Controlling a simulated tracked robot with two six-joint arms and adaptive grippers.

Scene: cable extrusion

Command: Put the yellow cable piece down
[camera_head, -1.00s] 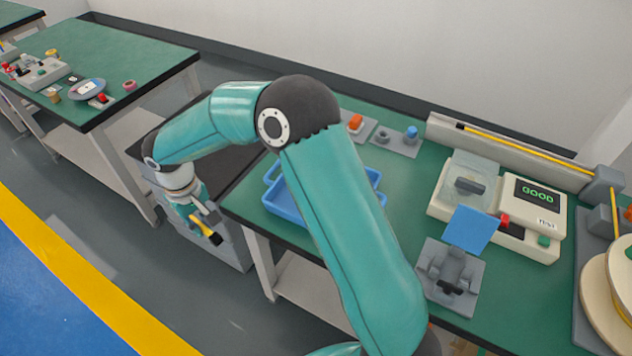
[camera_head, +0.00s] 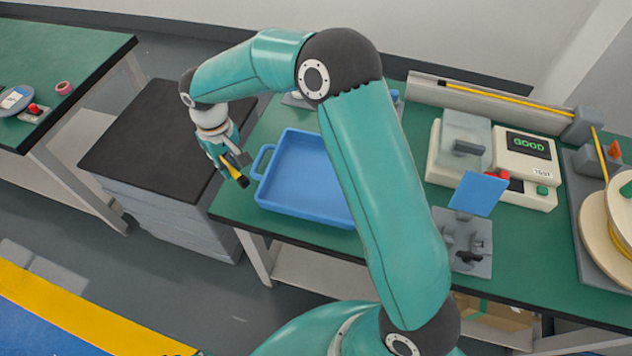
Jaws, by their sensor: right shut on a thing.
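My right gripper (camera_head: 232,166) is at the left end of the green bench, just left of the blue tray (camera_head: 303,213) and its handle. It is shut on the yellow cable piece (camera_head: 234,169), a short yellow length with a dark end that points down and right. The cable piece is close to the tray's left handle in the picture; I cannot tell how high it is above the bench. The visible part of the tray is empty; my right arm hides its right side. My left gripper does not show.
A tester (camera_head: 497,150) showing GOOD stands on the bench (camera_head: 398,244) to the right. A grey fixture with a blue flap (camera_head: 479,194) is in front of it. A cable spool (camera_head: 606,235) is at the far right. A dark-topped cabinet (camera_head: 150,140) stands to the left.

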